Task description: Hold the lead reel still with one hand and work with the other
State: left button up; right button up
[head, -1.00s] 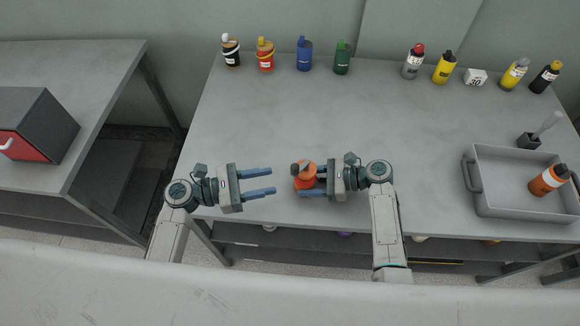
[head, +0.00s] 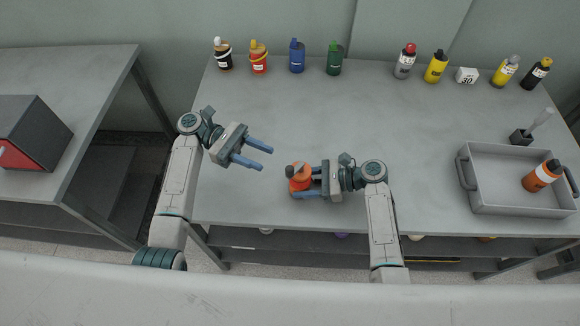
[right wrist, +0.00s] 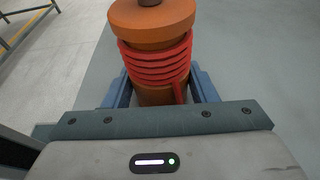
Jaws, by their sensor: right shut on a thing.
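The lead reel (head: 299,178) is an orange spool with a dark knob on top, near the front edge of the grey table. In the right wrist view the reel (right wrist: 152,22) has red lead wound around it in several turns, with one end hanging down its side. My right gripper (head: 302,183) is shut on the reel from the right, one finger on each side. My left gripper (head: 266,158) is open and empty, up and left of the reel, its fingers pointing right and slightly down. It does not touch the reel.
Several bottles, such as a blue one (head: 297,57) and a red-capped grey one (head: 405,61), line the back edge with a "30" block (head: 467,75). A grey tray (head: 516,208) at right holds an orange bottle (head: 541,175). The table's middle is clear.

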aim_at(290, 168)
pick_arm(q)
jog(key=x, duration=0.9)
grip_shut()
